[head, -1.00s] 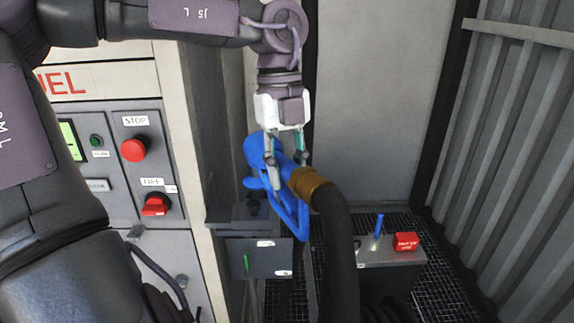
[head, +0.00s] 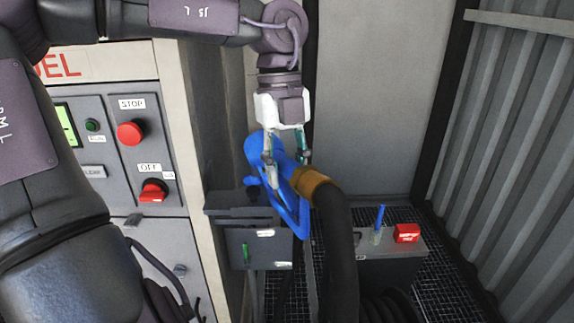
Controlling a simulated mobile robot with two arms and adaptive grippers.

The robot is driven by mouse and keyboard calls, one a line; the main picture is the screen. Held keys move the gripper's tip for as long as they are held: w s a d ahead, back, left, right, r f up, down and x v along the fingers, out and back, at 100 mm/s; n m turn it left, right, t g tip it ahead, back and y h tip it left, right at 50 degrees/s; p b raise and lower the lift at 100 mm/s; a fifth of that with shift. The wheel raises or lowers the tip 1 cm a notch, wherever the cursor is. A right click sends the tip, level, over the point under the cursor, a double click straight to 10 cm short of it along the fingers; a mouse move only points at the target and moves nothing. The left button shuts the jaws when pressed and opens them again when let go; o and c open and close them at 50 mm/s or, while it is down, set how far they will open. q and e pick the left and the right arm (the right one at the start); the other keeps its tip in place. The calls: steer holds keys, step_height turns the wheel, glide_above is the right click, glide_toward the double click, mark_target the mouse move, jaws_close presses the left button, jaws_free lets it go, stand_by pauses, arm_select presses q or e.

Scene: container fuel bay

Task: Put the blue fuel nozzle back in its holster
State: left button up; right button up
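The blue fuel nozzle (head: 297,208) hangs from my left gripper (head: 286,168), whose fingers are closed around its body near the brass-coloured collar (head: 309,184). A thick black hose (head: 338,250) runs down from the collar. The nozzle's guard loop points down, and its spout end is at the left, partly hidden by the fingers. A dark grey box with a green mark, seemingly the holster (head: 258,250), stands below and left of the nozzle. The nozzle overlaps its right edge in the picture; I cannot tell whether they touch. My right gripper is not in view.
A fuel cabinet (head: 120,72) with red STOP and OFF controls stands at the left. A low box (head: 377,240) with a blue pin and a red block (head: 407,233) is at the lower right. Corrugated wall (head: 515,150) closes the right side. Grating covers the floor.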

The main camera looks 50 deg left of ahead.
arm_select(q)
steer(key=o, duration=0.3)
step_height(320, 180, up, 12)
steer(key=a, duration=0.2)
steer(key=shift+w, duration=0.35)
steer(key=shift+a+f, duration=0.1)
steer(key=shift+f, duration=0.05)
